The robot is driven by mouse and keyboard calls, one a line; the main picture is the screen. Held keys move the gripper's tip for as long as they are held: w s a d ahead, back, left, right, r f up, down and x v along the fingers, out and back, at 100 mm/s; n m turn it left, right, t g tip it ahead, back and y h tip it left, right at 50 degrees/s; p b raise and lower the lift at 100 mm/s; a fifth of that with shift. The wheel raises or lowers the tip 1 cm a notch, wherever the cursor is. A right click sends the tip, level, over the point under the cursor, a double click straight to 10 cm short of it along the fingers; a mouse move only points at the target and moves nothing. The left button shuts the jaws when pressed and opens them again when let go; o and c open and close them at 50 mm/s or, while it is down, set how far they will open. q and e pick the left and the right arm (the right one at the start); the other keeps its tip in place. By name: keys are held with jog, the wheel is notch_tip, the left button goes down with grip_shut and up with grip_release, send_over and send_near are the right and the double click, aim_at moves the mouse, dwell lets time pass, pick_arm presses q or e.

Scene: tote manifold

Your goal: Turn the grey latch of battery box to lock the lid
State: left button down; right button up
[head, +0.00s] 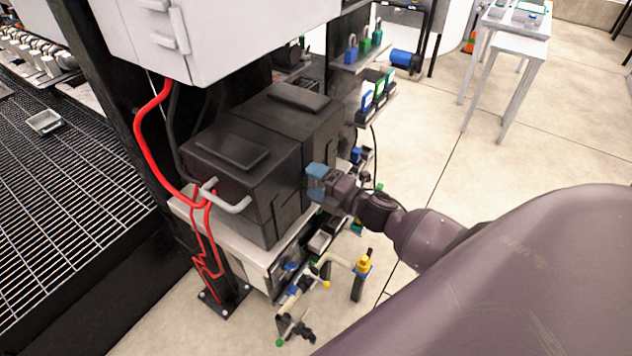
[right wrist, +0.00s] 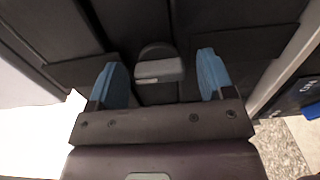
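Two dark battery boxes stand side by side on a light shelf, a nearer box (head: 235,190) and a farther box (head: 310,125), both with lids down. My right gripper (head: 316,183) is at their right-hand faces, near where they meet. In the right wrist view a grey latch (right wrist: 160,70) sits on a dark box face, between the two blue fingertips of my right gripper (right wrist: 158,76). The fingers are apart, with a gap on each side of the latch. The latch cannot be made out in the head view. My left gripper is not in view.
A white cabinet (head: 215,40) hangs above the boxes. Red cables (head: 145,130) and a grey pipe handle (head: 230,206) are at the nearer box's left. Pipes with a yellow valve (head: 362,265) stand below. Small shelves with coloured padlocks (head: 375,95) are behind.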

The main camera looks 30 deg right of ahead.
jog(key=v, duration=1)
jog(key=shift+s+d+b, duration=0.15)
jog(key=shift+s+b, duration=0.25)
jog(key=shift+b, duration=0.05)
dwell(0.4)
jog(key=s+a+f+m+g+h, duration=0.2)
jog(key=s+a+f+m+h, duration=0.1)
jog(key=m, duration=0.7)
jog(key=s+a+f+m+g+h, duration=0.3)
jog(key=s+a+f+m+h, duration=0.1)
jog(key=s+f+m, duration=0.3)
notch_tip(320, 180, down, 3)
jog(key=a+m, duration=0.1)
jog(key=m, duration=0.3)
jog(key=shift+a+r+m, duration=0.2)
jog(key=shift+a+m, duration=0.05)
jog(key=shift+m, duration=0.05)
jog(key=shift+s, duration=0.2)
